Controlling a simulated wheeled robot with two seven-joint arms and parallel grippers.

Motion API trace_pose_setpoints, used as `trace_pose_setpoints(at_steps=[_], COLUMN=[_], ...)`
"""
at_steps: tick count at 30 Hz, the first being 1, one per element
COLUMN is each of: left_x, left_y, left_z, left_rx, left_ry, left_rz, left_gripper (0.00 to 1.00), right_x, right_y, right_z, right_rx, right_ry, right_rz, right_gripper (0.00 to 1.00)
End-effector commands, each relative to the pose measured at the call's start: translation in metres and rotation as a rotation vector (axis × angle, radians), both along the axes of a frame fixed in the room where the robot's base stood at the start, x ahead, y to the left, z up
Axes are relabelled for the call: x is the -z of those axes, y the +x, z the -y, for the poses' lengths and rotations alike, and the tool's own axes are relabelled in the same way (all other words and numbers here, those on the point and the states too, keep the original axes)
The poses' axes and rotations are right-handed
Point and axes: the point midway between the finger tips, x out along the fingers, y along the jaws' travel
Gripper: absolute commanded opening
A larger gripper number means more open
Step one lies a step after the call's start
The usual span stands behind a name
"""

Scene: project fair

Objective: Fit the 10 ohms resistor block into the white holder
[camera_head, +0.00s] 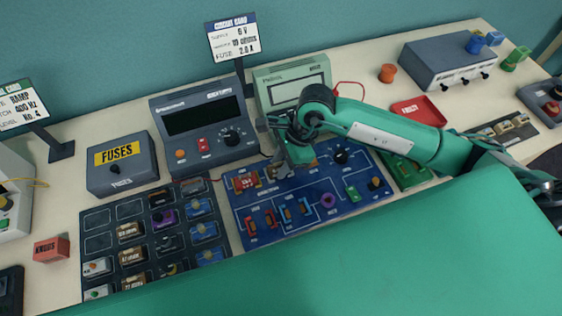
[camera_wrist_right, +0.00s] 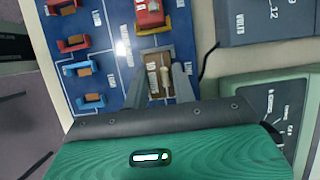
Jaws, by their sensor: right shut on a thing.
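My right gripper (camera_head: 290,158) points down over the back edge of the blue circuit board (camera_head: 325,198). The block is over the board, just beside a red holder (camera_wrist_right: 150,14). I cannot tell whether it touches the board or is seated. The white holder cannot be made out clearly; block and fingers may hide it. My left gripper is not in view.
A sign (camera_head: 233,40) reads 10 ohms and fuse 2.0 A. A dark parts tray (camera_head: 97,220) with several blocks lies left of the board. A grey power supply (camera_head: 205,125) and a pale green meter (camera_head: 292,85) stand close behind. A red tray (camera_head: 418,111) is at right.

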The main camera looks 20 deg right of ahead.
Motion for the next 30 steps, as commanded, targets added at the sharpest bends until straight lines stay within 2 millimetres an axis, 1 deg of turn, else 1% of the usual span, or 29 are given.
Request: trace_pose_setpoints(at_steps=[14, 15, 18, 24, 26, 27, 28, 30], left_x=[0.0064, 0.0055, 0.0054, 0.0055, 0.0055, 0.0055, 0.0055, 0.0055], left_y=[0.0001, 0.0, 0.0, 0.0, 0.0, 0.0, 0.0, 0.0], left_z=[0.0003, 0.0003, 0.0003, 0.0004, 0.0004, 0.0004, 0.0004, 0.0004], left_rx=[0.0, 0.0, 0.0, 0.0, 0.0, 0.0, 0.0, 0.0], left_ry=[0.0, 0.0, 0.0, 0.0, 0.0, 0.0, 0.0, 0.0], left_rz=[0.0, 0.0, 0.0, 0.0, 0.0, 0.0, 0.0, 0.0], left_gripper=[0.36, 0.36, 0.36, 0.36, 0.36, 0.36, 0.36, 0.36], right_x=[0.0054, 0.0045, 0.0046, 0.0047, 0.0048, 0.0048, 0.0048, 0.0049], right_y=[0.0, 0.0, 0.0, 0.0, -0.0001, -0.0001, -0.0001, -0.0001], right_z=[0.0, 0.0, 0.0001, 0.0, 0.0001, 0.0001, 0.0001, 0.0], right_rx=[0.0, 0.0, 0.0, 0.0, 0.0, 0.0, 0.0, 0.0], right_ry=[0.0, 0.0, 0.0, 0.0, 0.0, 0.0, 0.0, 0.0], right_rz=[0.0, 0.0, 0.0, 0.0, 0.0, 0.0, 0.0, 0.0], right_gripper=[0.04, 0.34, 0.52, 0.52, 0.64, 0.72, 0.74, 0.74])
